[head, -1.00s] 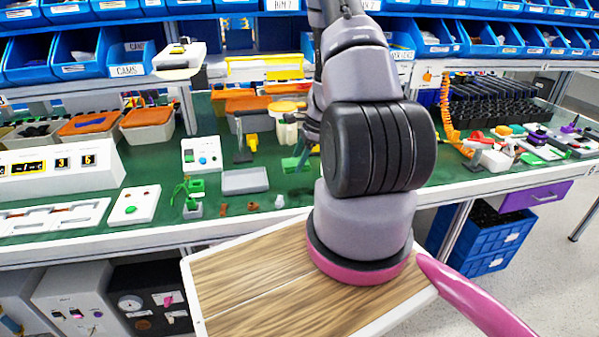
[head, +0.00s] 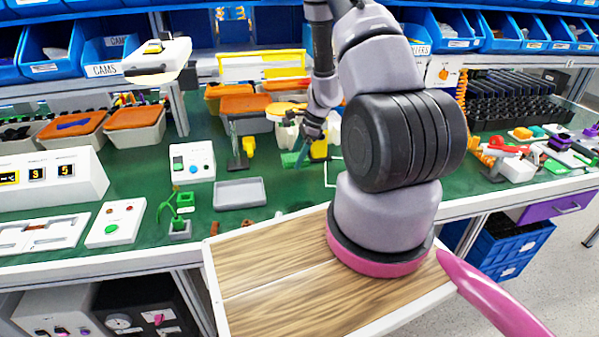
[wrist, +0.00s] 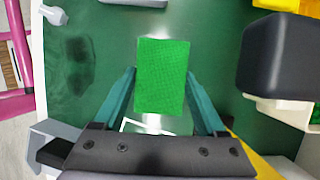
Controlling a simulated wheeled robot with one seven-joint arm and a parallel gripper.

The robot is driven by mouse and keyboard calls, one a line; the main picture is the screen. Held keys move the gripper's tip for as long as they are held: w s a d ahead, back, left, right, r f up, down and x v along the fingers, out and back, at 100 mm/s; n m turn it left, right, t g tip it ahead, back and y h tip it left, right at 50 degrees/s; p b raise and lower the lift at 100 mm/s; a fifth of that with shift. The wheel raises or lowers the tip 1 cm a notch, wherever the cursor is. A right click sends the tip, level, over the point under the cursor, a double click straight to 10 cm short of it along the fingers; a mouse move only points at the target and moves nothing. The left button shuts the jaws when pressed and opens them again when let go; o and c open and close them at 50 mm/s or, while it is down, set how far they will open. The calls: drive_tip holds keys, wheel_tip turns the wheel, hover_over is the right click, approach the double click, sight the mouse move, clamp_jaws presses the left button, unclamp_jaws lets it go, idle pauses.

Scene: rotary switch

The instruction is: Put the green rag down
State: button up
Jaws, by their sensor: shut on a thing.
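The green rag (wrist: 163,76) is held between the two teal fingers of my gripper (wrist: 162,98) in the wrist view, above or on the green worktop; I cannot tell if it touches. It appears as a flat upright rectangle there. In the head view the rag (head: 291,160) is a small green patch by the gripper (head: 303,148), partly hidden by the fingers. My gripper is shut on it. A white outlined mark (head: 333,172) on the worktop lies just right of the gripper and partly shows below the rag in the wrist view (wrist: 150,126).
A dark stain (wrist: 75,62) lies on the worktop left of the rag. A grey tray (head: 239,193) and a green-armed fixture (head: 178,212) stand to the left. Orange-topped bins (head: 247,105) stand behind. A black block (wrist: 283,55) is close on the right.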

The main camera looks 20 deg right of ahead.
sight(295, 180)
drive_tip(key=shift+f, duration=3.2)
drive_tip(key=shift+f, duration=0.15)
drive_tip(key=o, duration=1.4)
drive_tip(key=shift+f, duration=0.15)
drive_tip(key=shift+s, duration=0.2)
drive_tip(key=shift+s, duration=0.1)
drive_tip(key=w+v, duration=0.1)
drive_tip(key=v, duration=1.1)
drive_tip(key=shift+s+r, duration=0.3)
drive_tip(key=shift+r, duration=0.1)
drive_tip(key=shift+a, duration=0.1)
